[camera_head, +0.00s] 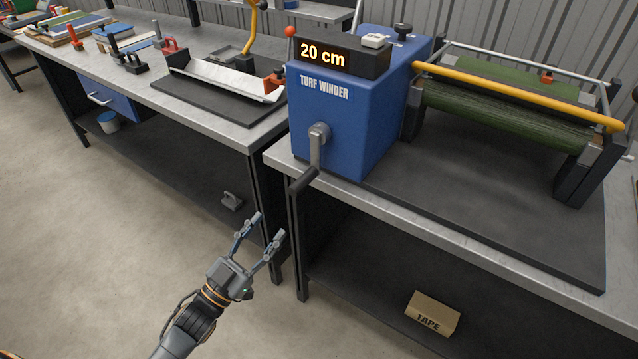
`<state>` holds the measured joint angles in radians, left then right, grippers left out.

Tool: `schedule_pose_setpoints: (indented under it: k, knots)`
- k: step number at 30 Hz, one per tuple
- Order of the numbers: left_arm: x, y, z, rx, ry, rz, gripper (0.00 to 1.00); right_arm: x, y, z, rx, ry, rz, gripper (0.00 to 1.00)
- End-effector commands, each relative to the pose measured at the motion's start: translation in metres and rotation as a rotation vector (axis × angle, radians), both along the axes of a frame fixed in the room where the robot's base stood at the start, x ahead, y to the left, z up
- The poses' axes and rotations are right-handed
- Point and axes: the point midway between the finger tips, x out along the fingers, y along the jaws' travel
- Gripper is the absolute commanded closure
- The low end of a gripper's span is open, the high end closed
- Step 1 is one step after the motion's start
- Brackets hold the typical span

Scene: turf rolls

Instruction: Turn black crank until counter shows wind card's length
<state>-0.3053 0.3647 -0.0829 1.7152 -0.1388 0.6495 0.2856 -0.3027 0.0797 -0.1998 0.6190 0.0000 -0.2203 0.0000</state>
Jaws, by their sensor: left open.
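The blue turf winder (350,135) stands on the right bench. The counter (338,57) on its top reads "20 cm". The crank has a grey arm (317,150) on the winder's front, hanging down, and a black handle (303,181) at its lower end, near the bench edge. A green turf roll (500,110) lies in the frame right of the winder. My left gripper (263,239) is open and empty, below and left of the black handle, apart from it. My right gripper is not in view. I cannot make out a wind card.
The right bench's edge (450,234) runs below the winder. A box marked TAPE (432,313) lies on its lower shelf. The left bench (150,91) holds a metal tray (225,80), clamps and other tools. Open floor lies in front of the left bench.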

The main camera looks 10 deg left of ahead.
Motion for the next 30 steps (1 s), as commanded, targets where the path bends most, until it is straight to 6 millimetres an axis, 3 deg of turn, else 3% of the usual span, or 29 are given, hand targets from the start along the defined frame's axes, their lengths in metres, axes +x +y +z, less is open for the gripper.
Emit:
schedule_pose_setpoints:
  k: [5,19,30]
  knots:
    - [0.017,-0.007,0.012,-0.001,-0.008,-0.002,0.53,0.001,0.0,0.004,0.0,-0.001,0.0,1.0]
    - [0.096,-0.044,0.046,0.0,-0.005,0.0,0.53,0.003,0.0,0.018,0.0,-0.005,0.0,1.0]
    - [0.115,-0.053,0.052,0.001,-0.001,0.0,0.53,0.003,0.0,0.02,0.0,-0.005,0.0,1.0]
